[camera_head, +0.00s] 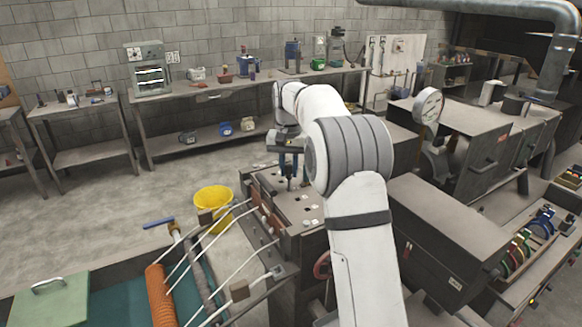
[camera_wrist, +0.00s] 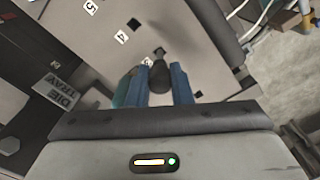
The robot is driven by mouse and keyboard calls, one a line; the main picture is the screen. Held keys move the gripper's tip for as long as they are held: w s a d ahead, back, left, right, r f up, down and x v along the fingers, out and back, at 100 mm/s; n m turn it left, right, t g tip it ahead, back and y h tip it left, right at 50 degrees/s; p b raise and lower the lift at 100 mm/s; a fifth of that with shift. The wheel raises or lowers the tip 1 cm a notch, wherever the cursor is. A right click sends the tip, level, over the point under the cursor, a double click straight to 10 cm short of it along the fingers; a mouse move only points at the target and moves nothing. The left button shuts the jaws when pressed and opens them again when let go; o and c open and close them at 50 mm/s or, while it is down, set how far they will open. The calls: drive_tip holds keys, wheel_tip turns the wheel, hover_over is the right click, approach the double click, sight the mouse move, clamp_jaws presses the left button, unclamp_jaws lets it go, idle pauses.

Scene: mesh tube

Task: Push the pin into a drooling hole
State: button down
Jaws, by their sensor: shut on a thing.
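My gripper (camera_head: 289,171) is over the top of the grey metal bench block (camera_head: 303,207), its blue fingers pointing down. In the wrist view the fingers (camera_wrist: 166,80) are shut on a dark pin (camera_wrist: 158,76). The pin's far end is close to the block's top, by a dark square hole (camera_wrist: 159,50); I cannot tell whether it is in the hole. Another hole (camera_wrist: 134,24) is beyond, with labels 4 and 5 near it. A nearer label is partly hidden by the pin. I cannot make out drool at any hole.
A plate marked DIE TRAY (camera_wrist: 60,92) lies left in the wrist view. A yellow bucket (camera_head: 213,205) stands left of the block. Pale rods (camera_head: 225,262) and an orange coil (camera_head: 161,295) are at the front left. Dark cabinets (camera_head: 455,250) stand to the right.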

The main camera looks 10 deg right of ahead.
sight(289, 177)
drive_tip(key=shift+f+b, duration=1.15)
drive_tip(key=shift+f, duration=0.75)
idle(1.3)
drive_tip(key=c, duration=1.2)
unclamp_jaws()
